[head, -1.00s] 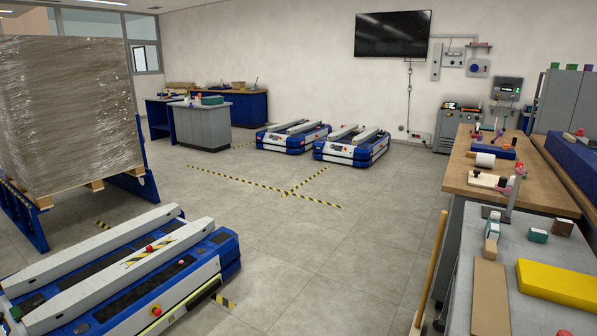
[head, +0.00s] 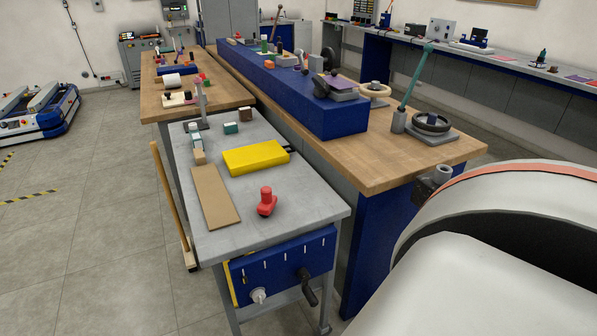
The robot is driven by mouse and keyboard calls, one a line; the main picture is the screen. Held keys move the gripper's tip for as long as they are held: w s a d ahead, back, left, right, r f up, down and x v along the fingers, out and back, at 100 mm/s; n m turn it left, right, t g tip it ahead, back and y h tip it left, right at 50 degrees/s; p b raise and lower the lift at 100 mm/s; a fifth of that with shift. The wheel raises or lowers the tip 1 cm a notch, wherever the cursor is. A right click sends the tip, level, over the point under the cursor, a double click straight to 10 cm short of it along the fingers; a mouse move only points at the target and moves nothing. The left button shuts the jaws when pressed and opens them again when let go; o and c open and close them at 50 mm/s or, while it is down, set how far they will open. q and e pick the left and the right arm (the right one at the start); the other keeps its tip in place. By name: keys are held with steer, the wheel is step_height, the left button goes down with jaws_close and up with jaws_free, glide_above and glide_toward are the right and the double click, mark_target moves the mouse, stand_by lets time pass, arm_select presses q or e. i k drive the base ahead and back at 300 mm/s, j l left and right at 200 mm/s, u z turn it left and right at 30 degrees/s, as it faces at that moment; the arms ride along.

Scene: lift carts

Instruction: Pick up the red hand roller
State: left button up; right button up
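A red object with an upright rounded grip on a small base, which looks like the red hand roller (head: 266,202), stands on the grey table (head: 312,193). It is near the table's front right part, to the right of a flat brown board. Nothing touches it. Neither of my grippers is in view.
A yellow block (head: 255,158) and the brown board (head: 214,197) lie on the grey table. Small blocks stand further back. A blue panel with a black crank (head: 308,287) is at the table's front. A broom (head: 170,201) leans at its left.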

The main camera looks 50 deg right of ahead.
mark_target(267, 201)
steer(key=z, duration=1.25)
